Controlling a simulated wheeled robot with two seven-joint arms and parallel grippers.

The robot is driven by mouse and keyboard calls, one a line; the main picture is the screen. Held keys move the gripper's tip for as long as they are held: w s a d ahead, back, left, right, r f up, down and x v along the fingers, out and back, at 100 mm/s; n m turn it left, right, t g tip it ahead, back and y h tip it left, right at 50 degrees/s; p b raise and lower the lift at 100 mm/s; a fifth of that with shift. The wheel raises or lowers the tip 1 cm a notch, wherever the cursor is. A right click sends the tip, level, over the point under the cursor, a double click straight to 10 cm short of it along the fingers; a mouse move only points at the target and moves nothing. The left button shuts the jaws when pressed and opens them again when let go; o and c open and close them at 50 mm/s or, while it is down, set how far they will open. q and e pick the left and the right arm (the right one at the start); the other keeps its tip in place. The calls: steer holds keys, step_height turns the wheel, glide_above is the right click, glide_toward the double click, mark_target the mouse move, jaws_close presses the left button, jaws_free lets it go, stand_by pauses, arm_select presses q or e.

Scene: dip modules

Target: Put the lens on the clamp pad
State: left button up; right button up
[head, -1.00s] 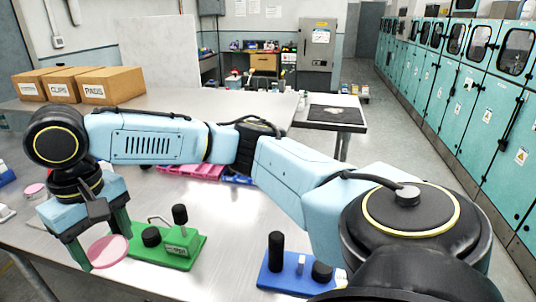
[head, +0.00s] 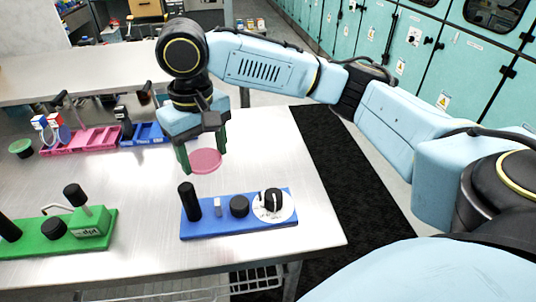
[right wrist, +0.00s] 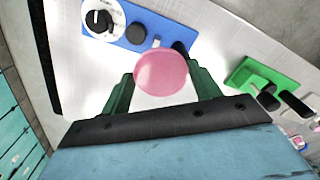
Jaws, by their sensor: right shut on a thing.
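A pink round lens (head: 206,161) is held between the green fingers of my right gripper (head: 203,163), which is shut on it. It hangs above the steel table, behind the blue module (head: 240,228). That module carries a tall black post, a small grey block, a short black cylinder and a white disc with a black knob (head: 273,202). In the right wrist view the lens (right wrist: 161,73) sits flat between the fingertips, apart from the blue module. A green module (head: 22,247) with a lever and black cylinders stands at the left. I cannot tell which part is the clamp pad. My left gripper is out of view.
A pink tray (head: 85,140) and a blue tray (head: 145,134) lie at the back left, with a small green-topped round piece (head: 21,148) beside them. The table's right edge is close to the blue module. The steel surface between the modules is clear.

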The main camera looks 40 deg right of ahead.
steer(key=s+d+f+n+p, duration=0.2)
steer(key=d+f+n+p, duration=0.1)
steer(key=d+f+p, duration=0.15)
glide_above(240, 202)
steer(key=shift+n, duration=0.3)
step_height(240, 202, down, 4)
steer(key=shift+f, duration=0.2)
step_height(240, 202, down, 5)
steer(key=shift+f, duration=0.2)
steer(key=shift+f, duration=0.15)
steer(key=o, duration=1)
step_height(240, 202, up, 12)
steer(key=shift+r+p, duration=0.2)
steer(key=shift+p, duration=0.1)
